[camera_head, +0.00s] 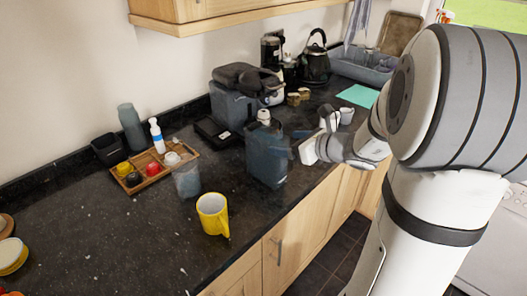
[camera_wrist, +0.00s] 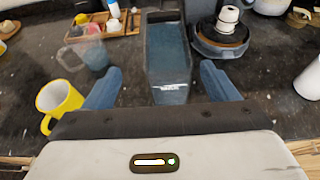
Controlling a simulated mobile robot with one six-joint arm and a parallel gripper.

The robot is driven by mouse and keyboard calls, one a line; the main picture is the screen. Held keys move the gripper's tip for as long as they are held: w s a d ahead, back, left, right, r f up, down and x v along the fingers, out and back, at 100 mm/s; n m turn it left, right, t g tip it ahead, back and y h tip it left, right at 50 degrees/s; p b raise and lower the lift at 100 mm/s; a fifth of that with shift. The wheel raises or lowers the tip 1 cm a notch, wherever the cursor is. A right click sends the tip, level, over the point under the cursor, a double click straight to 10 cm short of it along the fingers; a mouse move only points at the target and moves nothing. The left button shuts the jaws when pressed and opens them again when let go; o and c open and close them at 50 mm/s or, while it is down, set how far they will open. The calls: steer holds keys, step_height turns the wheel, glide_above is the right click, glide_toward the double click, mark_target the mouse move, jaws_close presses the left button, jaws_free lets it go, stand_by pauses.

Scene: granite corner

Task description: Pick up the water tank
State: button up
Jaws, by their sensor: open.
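The water tank (camera_head: 266,160) is a dark blue-grey, see-through box standing upright near the front edge of the dark counter. In the wrist view the water tank (camera_wrist: 168,55) lies ahead, in line with the space between the fingers. My gripper (camera_head: 290,143) is beside the tank on its right side in the head view. In the wrist view my gripper (camera_wrist: 161,85) is open, with one blue finger on each side and a gap between each finger and the tank. The gripper and wrist are close to the tank; contact cannot be told.
A yellow mug (camera_head: 212,213) and a clear cup (camera_head: 187,181) stand left of the tank. A wooden tray (camera_head: 134,187) holds small jars and a bottle. A black and blue-grey appliance (camera_head: 235,105) stands behind the tank. A kettle (camera_head: 316,65) is at the back.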

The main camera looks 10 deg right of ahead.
mark_target(271, 137)
steer(key=x, duration=0.2)
steer(key=p+x, duration=0.1)
steer(key=x, duration=0.5)
steer(key=shift+w+d+r, duration=0.15)
steer(key=shift+w+d, duration=0.15)
steer(key=shift+w, duration=0.15)
steer(key=shift+c, duration=0.2)
jaws_close()
stand_by(0.3)
steer(key=shift+r, duration=0.1)
